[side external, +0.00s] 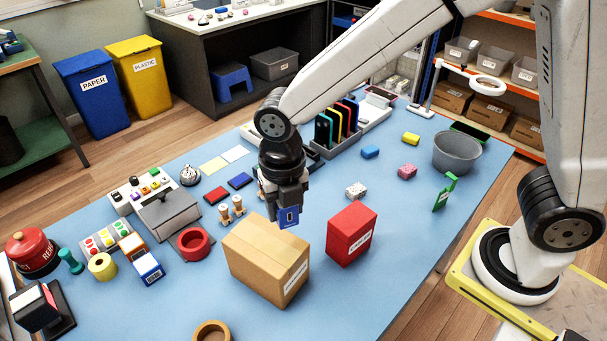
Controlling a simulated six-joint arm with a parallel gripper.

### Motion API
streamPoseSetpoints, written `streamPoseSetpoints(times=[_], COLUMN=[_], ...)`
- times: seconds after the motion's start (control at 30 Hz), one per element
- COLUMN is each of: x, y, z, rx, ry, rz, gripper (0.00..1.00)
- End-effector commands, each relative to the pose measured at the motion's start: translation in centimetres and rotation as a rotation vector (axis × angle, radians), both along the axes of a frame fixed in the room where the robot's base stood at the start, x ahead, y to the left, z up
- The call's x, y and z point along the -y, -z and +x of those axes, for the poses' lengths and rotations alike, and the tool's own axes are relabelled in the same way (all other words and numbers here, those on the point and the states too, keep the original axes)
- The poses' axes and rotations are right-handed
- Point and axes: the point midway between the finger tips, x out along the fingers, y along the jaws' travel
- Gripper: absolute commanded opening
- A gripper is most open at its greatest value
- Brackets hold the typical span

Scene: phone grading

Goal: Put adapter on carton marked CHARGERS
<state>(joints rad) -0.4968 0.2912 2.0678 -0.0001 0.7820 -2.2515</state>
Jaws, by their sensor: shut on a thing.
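My gripper (289,208) points down and is shut on a small blue block with a pale outlined mark, which appears to be the adapter (289,218). The adapter shows at the back right corner of a closed tan carton (258,252). Whether it touches the carton or hangs above it, I cannot tell. The carton has a white label on its right front side, too small to read surely. A red box (350,236) with a white label, also hard to read, stands just to the right.
A red tape roll (194,243) and two wooden-looking pegs (231,209) stand left of and behind the carton. A tan ring (212,331) lies at the front edge. A grey bucket (457,153) stands at the right. The blue table (390,200) is clear right of the red box.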

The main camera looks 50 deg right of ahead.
Motion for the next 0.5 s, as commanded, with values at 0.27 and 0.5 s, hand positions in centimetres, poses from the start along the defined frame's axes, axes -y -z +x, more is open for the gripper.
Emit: streamPoseSetpoints(times=[0.27, 0.5], x=[-0.9, -1.5], y=[2.9, 4.8], z=[2.1, 3.7], rx=[-0.003, -0.001], ry=[0.000, -0.001], rz=[-0.002, -0.001], gripper=[0.00, 0.00])
